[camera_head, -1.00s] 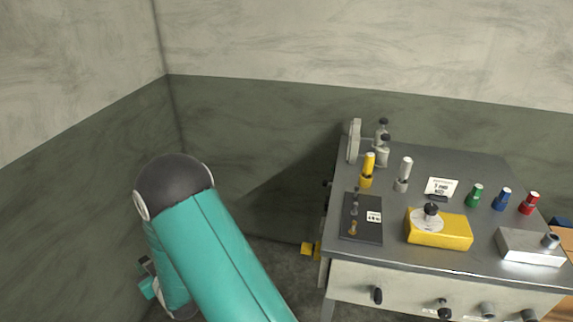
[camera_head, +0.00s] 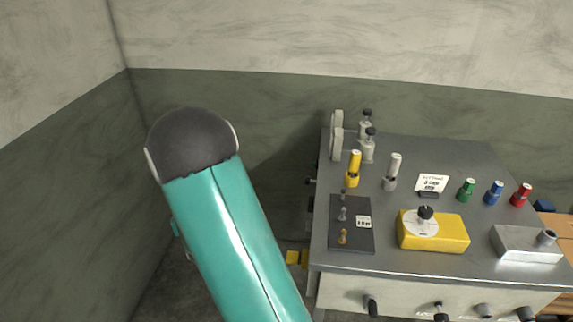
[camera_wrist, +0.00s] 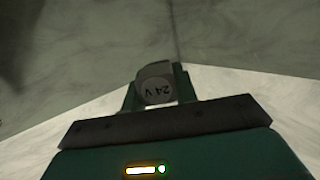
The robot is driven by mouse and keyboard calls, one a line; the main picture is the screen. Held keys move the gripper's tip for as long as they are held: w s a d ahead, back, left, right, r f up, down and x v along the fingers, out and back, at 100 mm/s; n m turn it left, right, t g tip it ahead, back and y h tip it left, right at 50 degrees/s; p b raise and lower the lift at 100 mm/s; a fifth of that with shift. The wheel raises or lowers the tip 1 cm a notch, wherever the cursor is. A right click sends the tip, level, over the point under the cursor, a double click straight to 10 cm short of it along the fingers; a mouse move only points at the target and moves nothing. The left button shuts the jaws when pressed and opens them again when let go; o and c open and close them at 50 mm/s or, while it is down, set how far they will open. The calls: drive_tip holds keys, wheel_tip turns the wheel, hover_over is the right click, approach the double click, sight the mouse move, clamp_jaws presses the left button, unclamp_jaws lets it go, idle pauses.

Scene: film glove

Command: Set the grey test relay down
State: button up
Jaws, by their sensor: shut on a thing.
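In the wrist view my gripper (camera_wrist: 159,84) is shut on a grey rounded piece marked "24 V", which I take to be the grey test relay (camera_wrist: 155,91). The relay sits between the two green fingers, with the corner of the walls behind it. In the head view my gripper and the relay are hidden; only my teal arm shows at the left. The grey-topped bench (camera_head: 400,262) stands to the right of my arm. I cannot tell the gripper's exact distance from it.
The bench holds a dark panel (camera_head: 351,236) with small plugs, a yellow box (camera_head: 445,237) with a dial, a silver box (camera_head: 520,245), upright yellow (camera_head: 354,170) and grey (camera_head: 391,173) pieces, and green, blue and red posts. A small sign (camera_head: 432,183) stands mid-bench. Narrow bare strips lie between them.

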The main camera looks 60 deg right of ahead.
drive_tip(key=s+d+r+m+g+h, duration=0.2)
drive_tip(key=s+d+r+m+h, duration=0.15)
drive_tip(key=s+d, duration=0.35)
drive_tip(key=s+d+r+m+g+h, duration=0.2)
drive_tip(key=s+d+r, duration=0.25)
drive_tip(key=d, duration=0.45)
drive_tip(key=s+d+r+m+g+h, duration=0.1)
drive_tip(key=s+d+r+m+g, duration=0.2)
drive_tip(key=s, duration=0.5)
drive_tip(key=s+d+r+m+g+h, duration=0.1)
drive_tip(key=s+d+g, duration=0.2)
drive_tip(key=s+d, duration=0.3)
drive_tip(key=s+d+r+m+g+h, duration=0.2)
drive_tip(key=s+r+m+g, duration=0.1)
drive_tip(key=s, duration=0.6)
hover_over(329, 172)
drive_tip(key=shift+n+y, duration=0.25)
drive_tip(key=f, duration=1)
drive_tip(key=shift+s+a, duration=0.15)
drive_tip(key=shift+s, duration=0.05)
drive_tip(key=shift+w+f, duration=0.1)
drive_tip(key=shift+f, duration=1.65)
drive_tip(key=shift+f, duration=0.1)
drive_tip(key=o, duration=1)
drive_tip(key=shift+o, duration=0.2)
